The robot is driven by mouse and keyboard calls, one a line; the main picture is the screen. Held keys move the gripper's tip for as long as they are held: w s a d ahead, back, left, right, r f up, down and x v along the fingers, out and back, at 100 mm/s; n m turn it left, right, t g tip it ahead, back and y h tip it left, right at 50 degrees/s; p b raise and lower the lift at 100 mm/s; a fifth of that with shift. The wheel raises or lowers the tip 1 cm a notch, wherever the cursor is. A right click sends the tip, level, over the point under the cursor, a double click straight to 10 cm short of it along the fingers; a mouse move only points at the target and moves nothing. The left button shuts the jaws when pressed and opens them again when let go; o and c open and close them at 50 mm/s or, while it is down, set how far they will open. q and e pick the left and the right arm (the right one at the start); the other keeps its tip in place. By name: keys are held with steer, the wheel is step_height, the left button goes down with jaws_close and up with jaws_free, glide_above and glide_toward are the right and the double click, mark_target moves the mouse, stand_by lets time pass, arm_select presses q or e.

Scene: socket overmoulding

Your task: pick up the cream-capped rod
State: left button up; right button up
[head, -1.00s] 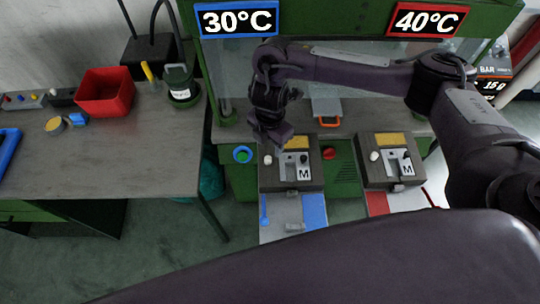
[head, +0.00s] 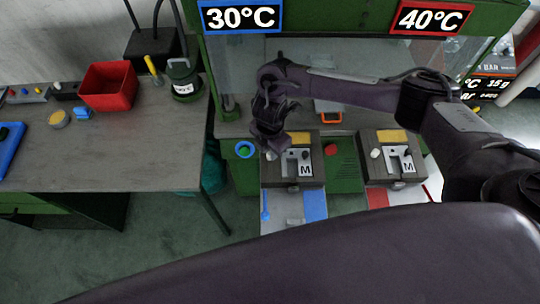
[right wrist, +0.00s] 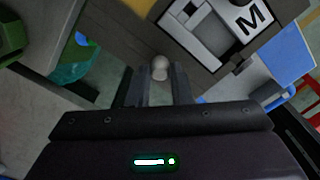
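A cream round cap (right wrist: 160,67) stands between and just beyond the fingertips of my right gripper (right wrist: 158,84) in the right wrist view. The fingers are apart, with a gap on each side of the cap, and hold nothing. The rod below the cap is hidden. In the head view, my right gripper (head: 268,147) points down at the left edge of the left grey station (head: 292,179), over the spot where the cap sits. A second cream cap (head: 375,153) shows on the right station. My left gripper is not in view.
The left station carries a white plate marked M (head: 305,169) and a dark knob beside the cap. A red bin (head: 107,87) stands on the left table. Green machine frame rises behind.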

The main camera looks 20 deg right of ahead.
jaws_close()
steer(key=shift+r, duration=0.15)
